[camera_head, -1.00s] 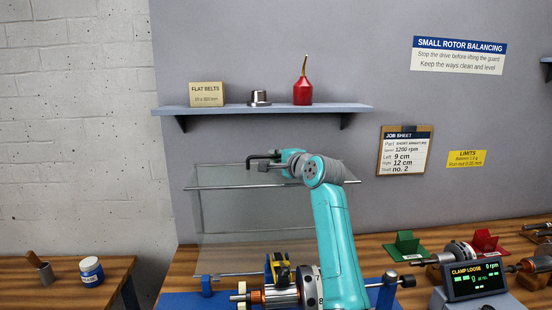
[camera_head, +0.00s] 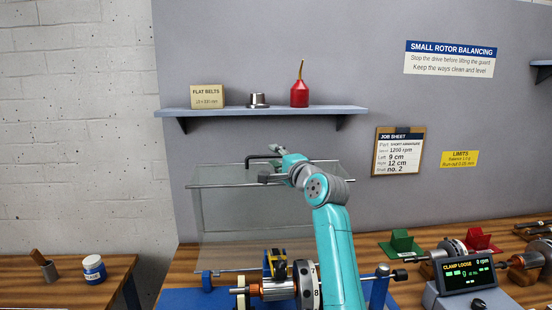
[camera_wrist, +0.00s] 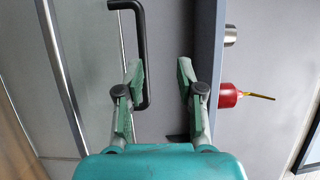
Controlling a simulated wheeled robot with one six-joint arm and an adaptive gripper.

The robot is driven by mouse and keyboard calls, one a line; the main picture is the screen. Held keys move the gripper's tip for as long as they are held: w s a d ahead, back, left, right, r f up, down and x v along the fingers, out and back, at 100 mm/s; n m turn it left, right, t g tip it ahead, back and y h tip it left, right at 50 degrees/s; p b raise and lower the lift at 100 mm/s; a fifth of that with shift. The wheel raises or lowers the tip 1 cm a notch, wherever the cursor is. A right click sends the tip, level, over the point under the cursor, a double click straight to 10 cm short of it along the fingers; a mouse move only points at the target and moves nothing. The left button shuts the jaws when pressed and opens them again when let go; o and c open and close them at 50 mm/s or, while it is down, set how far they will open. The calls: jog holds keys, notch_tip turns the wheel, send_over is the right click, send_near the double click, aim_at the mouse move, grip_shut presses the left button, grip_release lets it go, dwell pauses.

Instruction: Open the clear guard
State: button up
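The clear guard (camera_head: 225,215) stands as an upright see-through panel behind the rotor, with a metal rod along its top and another along its bottom. Its black bent handle (camera_head: 258,159) sticks out at the top; it also shows in the wrist view (camera_wrist: 144,60). My gripper (camera_head: 271,164) is at the handle, fingers spread. In the wrist view my gripper (camera_wrist: 160,72) is open. The handle's bar lies close to the left finger, with a clear gap to the right finger; whether it touches the left finger cannot be told. The rotor (camera_head: 275,290) is partly hidden by my arm.
A shelf (camera_head: 350,112) above the guard holds a belt box (camera_head: 207,97), a metal cup (camera_head: 258,100) and a red oil can (camera_head: 299,95). A display (camera_head: 467,281) reads "CLAMP LOOSE" and 0 rpm. Fixtures crowd the bench at right.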

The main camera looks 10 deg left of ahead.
jog(key=shift+s, duration=0.1)
jog(key=v, duration=1.2)
jog(key=shift+f, duration=0.1)
